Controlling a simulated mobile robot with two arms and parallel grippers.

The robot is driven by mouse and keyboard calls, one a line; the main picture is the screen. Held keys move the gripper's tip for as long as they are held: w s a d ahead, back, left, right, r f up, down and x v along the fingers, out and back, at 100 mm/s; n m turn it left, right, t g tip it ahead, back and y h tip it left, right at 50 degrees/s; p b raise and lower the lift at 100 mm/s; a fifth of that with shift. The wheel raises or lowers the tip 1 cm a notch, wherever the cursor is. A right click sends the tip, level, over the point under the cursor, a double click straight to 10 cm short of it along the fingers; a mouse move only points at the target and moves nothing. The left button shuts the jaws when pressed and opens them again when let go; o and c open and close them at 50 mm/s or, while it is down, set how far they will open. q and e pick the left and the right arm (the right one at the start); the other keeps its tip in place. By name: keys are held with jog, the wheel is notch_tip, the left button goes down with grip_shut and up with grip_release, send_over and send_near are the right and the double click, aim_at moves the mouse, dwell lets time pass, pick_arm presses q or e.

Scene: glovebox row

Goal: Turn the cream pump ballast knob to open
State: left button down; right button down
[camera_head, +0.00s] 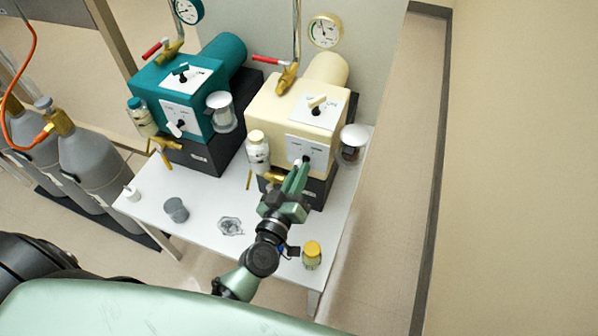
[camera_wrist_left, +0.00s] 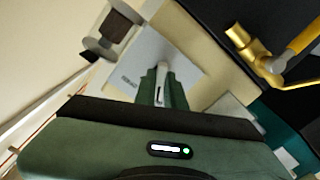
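The cream pump (camera_head: 285,115) stands at the right end of the white table. My left gripper (camera_head: 298,174) reaches up to this front knob. In the left wrist view, the knob's light grey lever (camera_wrist_left: 162,76) stands between the two green fingers (camera_wrist_left: 162,92), which look closed on its sides. The plate's lettering is too small to read. My right gripper is not in view.
The teal pump (camera_head: 178,95) stands left of the cream one. A glass jar (camera_head: 257,152) and a brass valve (camera_head: 271,178) are close left of my gripper. A yellow-capped jar (camera_head: 312,256), a crumpled foil dish (camera_head: 230,226) and a grey cup (camera_head: 176,209) stand on the table.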

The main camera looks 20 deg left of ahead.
pick_arm(q)
jog(key=shift+m+p, duration=2.9)
jog(key=shift+p, duration=0.05)
jog(key=c, duration=1.5)
grip_release()
jog(key=shift+s, duration=0.15)
